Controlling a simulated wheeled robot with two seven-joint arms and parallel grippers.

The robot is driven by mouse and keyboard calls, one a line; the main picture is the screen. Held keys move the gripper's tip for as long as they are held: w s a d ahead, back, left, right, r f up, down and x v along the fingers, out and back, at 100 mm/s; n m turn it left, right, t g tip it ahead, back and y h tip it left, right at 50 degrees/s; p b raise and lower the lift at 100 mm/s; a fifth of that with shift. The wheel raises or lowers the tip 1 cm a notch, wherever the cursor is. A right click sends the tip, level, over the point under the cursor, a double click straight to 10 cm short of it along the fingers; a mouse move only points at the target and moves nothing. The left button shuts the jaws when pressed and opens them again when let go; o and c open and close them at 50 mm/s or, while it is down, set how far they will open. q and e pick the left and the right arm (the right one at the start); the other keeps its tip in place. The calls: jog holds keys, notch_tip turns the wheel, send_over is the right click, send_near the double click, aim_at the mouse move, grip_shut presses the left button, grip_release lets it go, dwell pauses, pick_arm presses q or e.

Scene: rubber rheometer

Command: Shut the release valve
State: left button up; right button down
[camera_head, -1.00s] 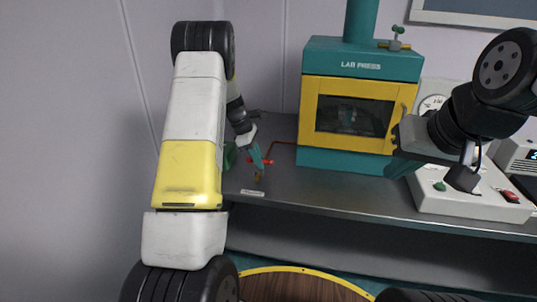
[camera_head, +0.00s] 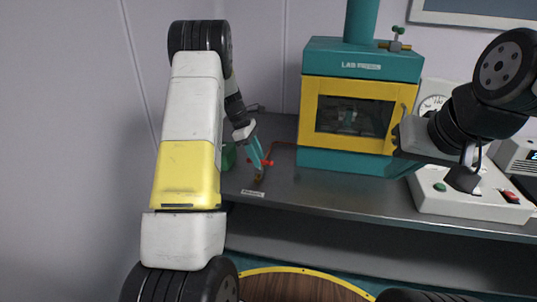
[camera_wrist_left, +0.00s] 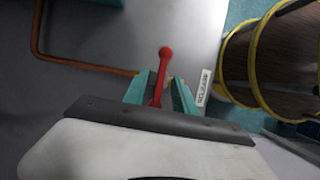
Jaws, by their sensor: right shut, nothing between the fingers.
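The release valve shows as a red lever (camera_head: 267,162) on a brass-coloured fitting at the left end of the bench, beside a small label. My left gripper (camera_head: 258,160) points down at it. In the left wrist view the red lever (camera_wrist_left: 165,62) with its round knob stands between the two teal fingers of my left gripper (camera_wrist_left: 161,90), which are apart, one on each side. Whether either finger touches the lever cannot be told. My right gripper (camera_head: 400,168) is shut and empty, in front of the press's right side, partly hidden by its own wrist.
The teal and yellow lab press (camera_head: 360,155) stands on the grey bench (camera_head: 320,187) to the right of the valve. A red-orange pipe (camera_wrist_left: 85,66) runs to the valve. A white control box (camera_head: 470,205) is at the right. A round wooden-topped thing (camera_head: 300,288) stands in front.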

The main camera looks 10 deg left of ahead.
pick_arm(q)
jog(key=v, duration=0.5)
jog(key=shift+a+r, duration=0.15)
jog(key=shift+r, duration=0.2)
jog(key=shift+r, duration=0.1)
jog(key=s+d+r+m+t, duration=0.35)
jog(key=s+r+m, duration=0.45)
jog(key=s+r, duration=0.7)
jog(key=s+d+r+m+t+y, duration=0.1)
jog(key=s+d+m, duration=0.1)
jog(key=s+m, duration=0.3)
jog(key=s+d+r+m+t+y, duration=0.1)
jog(key=s+m, duration=0.4)
jog(key=s, duration=0.8)
jog(key=shift+s+d+t, duration=0.2)
jog(key=shift+d+t, duration=0.25)
jog(key=shift+d, duration=0.1)
jog(key=shift+r, duration=0.1)
